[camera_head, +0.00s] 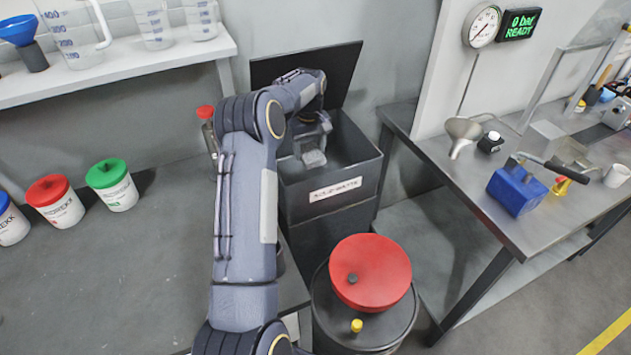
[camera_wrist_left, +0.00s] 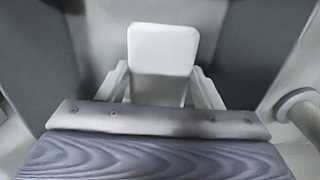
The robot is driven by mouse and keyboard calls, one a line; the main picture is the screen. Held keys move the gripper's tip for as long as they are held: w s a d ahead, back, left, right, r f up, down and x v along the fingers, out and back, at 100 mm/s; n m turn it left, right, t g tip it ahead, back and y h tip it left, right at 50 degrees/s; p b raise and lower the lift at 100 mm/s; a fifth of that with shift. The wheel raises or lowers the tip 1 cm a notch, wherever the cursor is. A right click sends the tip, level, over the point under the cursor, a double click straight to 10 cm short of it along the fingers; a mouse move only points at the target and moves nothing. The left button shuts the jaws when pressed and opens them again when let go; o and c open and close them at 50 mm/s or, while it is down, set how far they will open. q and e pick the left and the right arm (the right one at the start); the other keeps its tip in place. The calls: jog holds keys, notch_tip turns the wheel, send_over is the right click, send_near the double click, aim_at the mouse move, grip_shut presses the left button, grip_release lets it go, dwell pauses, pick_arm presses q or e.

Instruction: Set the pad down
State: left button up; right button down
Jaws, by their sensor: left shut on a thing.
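My left gripper (camera_head: 314,140) reaches from the left over the open grey bin (camera_head: 332,192) and points down into its mouth. It is shut on a pale grey-white pad (camera_head: 315,158), which hangs within the bin's opening. In the left wrist view the pad (camera_wrist_left: 162,50) sits upright between the two fingers (camera_wrist_left: 160,90), with dark bin walls around it. I cannot tell whether the pad touches the bin's inside. My right gripper is not in view.
The bin's dark lid (camera_head: 306,65) stands open behind it. A red funnel (camera_head: 370,272) on a drum (camera_head: 365,325) stands in front. Lidded tubs (camera_head: 112,185) are on the left bench. A metal table (camera_head: 480,190) with a blue box (camera_head: 516,190) is at right.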

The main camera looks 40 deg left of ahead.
pick_arm(q)
notch_tip(320, 180, down, 3)
jog(key=shift+r+b, duration=0.2)
jog(key=shift+b, duration=0.1)
notch_tip(320, 180, down, 10)
jog(key=shift+r+p, duration=0.15)
jog(key=shift+p, duration=0.7)
jog(key=shift+f, duration=0.25)
jog(key=o, duration=0.9)
jog(key=shift+r, duration=0.1)
jog(key=shift+c, duration=0.2)
